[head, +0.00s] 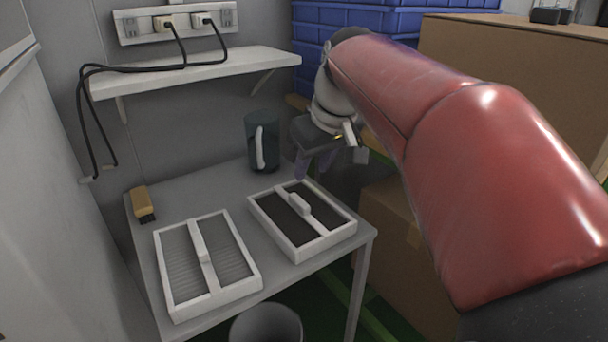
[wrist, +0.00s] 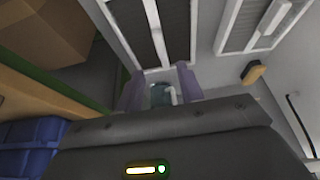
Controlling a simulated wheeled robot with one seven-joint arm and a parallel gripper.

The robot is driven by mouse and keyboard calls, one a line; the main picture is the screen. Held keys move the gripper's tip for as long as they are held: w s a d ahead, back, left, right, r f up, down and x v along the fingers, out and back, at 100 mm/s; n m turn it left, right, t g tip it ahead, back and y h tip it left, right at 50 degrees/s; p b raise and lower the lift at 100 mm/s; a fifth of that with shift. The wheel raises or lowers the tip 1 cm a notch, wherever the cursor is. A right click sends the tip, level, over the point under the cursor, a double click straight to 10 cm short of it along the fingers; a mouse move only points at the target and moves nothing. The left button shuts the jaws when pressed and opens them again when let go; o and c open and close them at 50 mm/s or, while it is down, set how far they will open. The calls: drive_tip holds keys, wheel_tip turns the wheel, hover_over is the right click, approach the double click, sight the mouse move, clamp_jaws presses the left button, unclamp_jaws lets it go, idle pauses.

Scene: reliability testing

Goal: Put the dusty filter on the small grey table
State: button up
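Two white-framed filters lie flat on a grey table (head: 185,200). The right one (head: 322,236) has dark panels and a central handle. The left one (head: 178,268) has lighter grey pleated panels and a similar handle. The dark one looks dirtier, though I cannot be sure it is dust. My gripper (head: 315,170) is open and empty, above the table's back right, just behind the dark filter. In the wrist view my gripper (wrist: 160,72) has its fingers apart, with the dark filter (wrist: 148,63) beyond the tips and the lighter one (wrist: 238,50) to the right.
A dark teal jug (head: 251,150) with a white handle stands at the table's back, near my gripper. A brush (head: 142,203) lies at the left edge. A shelf with cables (head: 200,72) hangs above. Cardboard boxes (head: 500,60) and blue crates (head: 385,22) stand right and behind.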

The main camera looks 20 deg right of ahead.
drive_tip(key=s+a+f+m+t+h, duration=0.1)
drive_tip(key=s+f+m, duration=0.2)
drive_tip(key=s+f, duration=1)
drive_tip(key=s, duration=0.4)
drive_tip(key=shift+s+a+f+m, duration=0.2)
drive_tip(key=shift+s+a+m, duration=0.05)
drive_tip(key=shift+s+m, duration=0.05)
wheel_tip(320, 180, up, 2)
drive_tip(key=shift+p, duration=1)
